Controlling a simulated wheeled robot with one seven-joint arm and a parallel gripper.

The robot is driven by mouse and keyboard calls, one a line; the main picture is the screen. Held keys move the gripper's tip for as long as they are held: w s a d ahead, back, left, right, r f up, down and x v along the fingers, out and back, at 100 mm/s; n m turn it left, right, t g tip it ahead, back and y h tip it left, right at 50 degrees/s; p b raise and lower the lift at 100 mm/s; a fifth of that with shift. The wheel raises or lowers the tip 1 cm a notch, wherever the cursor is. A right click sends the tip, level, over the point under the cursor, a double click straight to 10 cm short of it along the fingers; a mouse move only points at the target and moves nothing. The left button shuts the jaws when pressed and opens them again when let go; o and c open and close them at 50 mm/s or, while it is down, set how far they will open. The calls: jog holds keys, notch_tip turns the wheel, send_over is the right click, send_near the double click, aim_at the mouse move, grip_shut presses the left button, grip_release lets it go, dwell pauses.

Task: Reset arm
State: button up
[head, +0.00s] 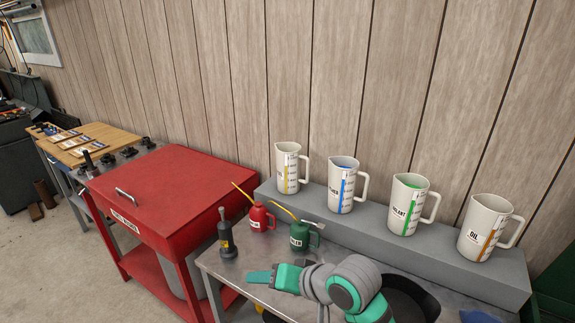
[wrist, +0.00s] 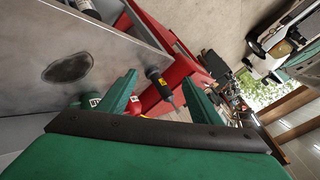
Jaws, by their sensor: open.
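My gripper shows in the head view (head: 260,278) above the grey metal table (head: 225,264), pointing left, with my teal and grey arm folded behind it. In the wrist view my gripper (wrist: 162,92) has its two green fingers spread apart, with nothing held between them. The black bottle with a yellow label (head: 226,236) stands on the table just beyond the gripper. It also shows between the fingers in the wrist view (wrist: 155,78), apart from them.
A red oil can (head: 257,219) and a green oil can (head: 299,238) stand behind the arm. Several measuring jugs (head: 407,206) line a grey shelf (head: 380,235) by the wall. A red cabinet (head: 165,190) is left of the table. Open floor (head: 60,265) lies farther left.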

jog(key=w+a+r+m+t+y, duration=0.2)
jog(key=w+a+m+t+y, duration=0.15)
jog(key=a+t, duration=0.45)
jog(key=s+d+f+m+t+h, duration=0.1)
jog(key=s+d+f+m+h, duration=0.15)
jog(key=s+f+h, duration=0.45)
jog(key=s+d+f+m+t+h, duration=0.1)
jog(key=s+d+f+m+h, duration=0.2)
jog(key=s+f, duration=0.8)
jog(key=s+d+n, duration=0.3)
jog(key=s+n, duration=0.1)
jog(key=s, duration=0.6)
jog(key=s+d+f+n+h, duration=0.1)
jog(key=s+d+n, duration=0.2)
jog(key=s, duration=0.8)
jog(key=shift+s+d+f+n+g, duration=0.15)
jog(key=shift+d+f+n+g, duration=0.2)
jog(key=shift+n, duration=0.65)
jog(key=shift+a+r, duration=0.1)
jog(key=shift+r, duration=0.05)
jog(key=shift+c, duration=0.4)
